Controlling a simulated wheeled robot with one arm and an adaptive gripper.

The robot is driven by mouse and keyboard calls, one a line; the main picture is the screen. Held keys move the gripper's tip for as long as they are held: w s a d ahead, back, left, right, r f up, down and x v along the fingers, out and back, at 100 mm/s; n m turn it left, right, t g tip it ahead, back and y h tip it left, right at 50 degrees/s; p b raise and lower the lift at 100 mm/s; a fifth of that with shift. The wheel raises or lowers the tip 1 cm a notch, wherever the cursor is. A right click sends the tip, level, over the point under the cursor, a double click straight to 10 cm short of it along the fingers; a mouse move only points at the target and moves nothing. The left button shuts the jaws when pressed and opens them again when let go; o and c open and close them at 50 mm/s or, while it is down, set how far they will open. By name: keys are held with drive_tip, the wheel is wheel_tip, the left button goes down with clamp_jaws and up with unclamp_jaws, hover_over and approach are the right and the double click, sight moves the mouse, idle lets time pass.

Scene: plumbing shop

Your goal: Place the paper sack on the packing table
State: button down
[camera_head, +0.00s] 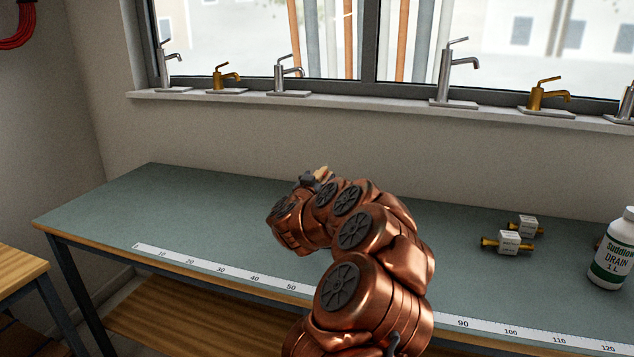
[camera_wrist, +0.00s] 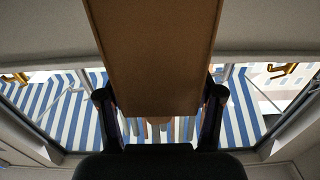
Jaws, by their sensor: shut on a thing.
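The packing table (camera_head: 150,205) has a grey-green top with a numbered measuring strip along its front edge. My copper-coloured arm reaches over the middle of it. My gripper (camera_head: 318,175) shows only partly beyond the wrist, dark, with a small tan bit beside it. In the wrist view my gripper (camera_wrist: 160,95) has its two dark fingers on either side of a plain brown block-like thing, which looks like the paper sack (camera_wrist: 155,50). It is shut on it. The sack is mostly hidden behind my arm in the head view, so I cannot tell whether it touches the table.
Two brass fittings with white labels (camera_head: 508,243) and a white drain-cleaner bottle (camera_head: 613,255) stand on the table's right. The left part of the top is clear. Several taps line the window sill (camera_head: 330,103) behind. A wooden surface (camera_head: 18,272) is at far left.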

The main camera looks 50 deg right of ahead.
drive_tip(key=shift+d+r, duration=0.15)
drive_tip(key=shift+d, duration=0.15)
drive_tip(key=shift+f, duration=1.8)
drive_tip(key=shift+c, duration=0.7)
unclamp_jaws()
drive_tip(key=shift+f, duration=0.2)
drive_tip(key=shift+r, duration=0.15)
drive_tip(key=b+v, duration=0.1)
drive_tip(key=v, duration=1.1)
